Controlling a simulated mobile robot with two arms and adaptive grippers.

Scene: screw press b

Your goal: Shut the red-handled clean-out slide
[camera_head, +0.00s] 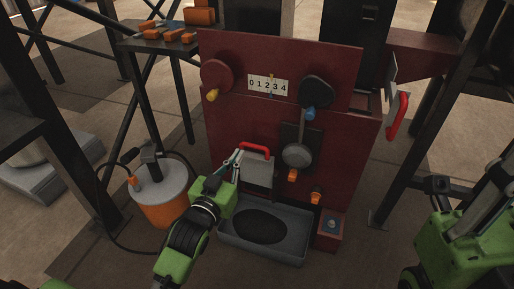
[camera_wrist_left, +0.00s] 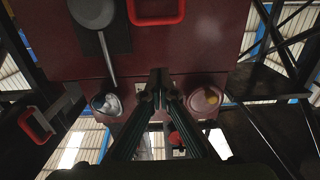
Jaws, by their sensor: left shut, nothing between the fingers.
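A red handle (camera_head: 254,148) sits on a grey plate (camera_head: 258,175) low on the front of the dark red press, above a grey tray. In the left wrist view this red handle (camera_wrist_left: 156,20) is at the top, beyond the fingertips. A second red handle (camera_head: 398,116) is on a grey plate at the press's right side; it also shows at the left of the wrist view (camera_wrist_left: 37,124). I cannot tell which is the clean-out slide. My left gripper (camera_head: 238,157) is shut and empty, just left of the front handle. My right arm's green end shows at the right edge; its fingers are unclear.
A grey tray (camera_head: 306,237) stands under the front plate. A grey round-headed lever (camera_head: 297,155), a left knob (camera_head: 217,75) and a right knob (camera_head: 316,91) project from the press. An orange bucket (camera_head: 163,208) stands left. Black frame posts flank the press.

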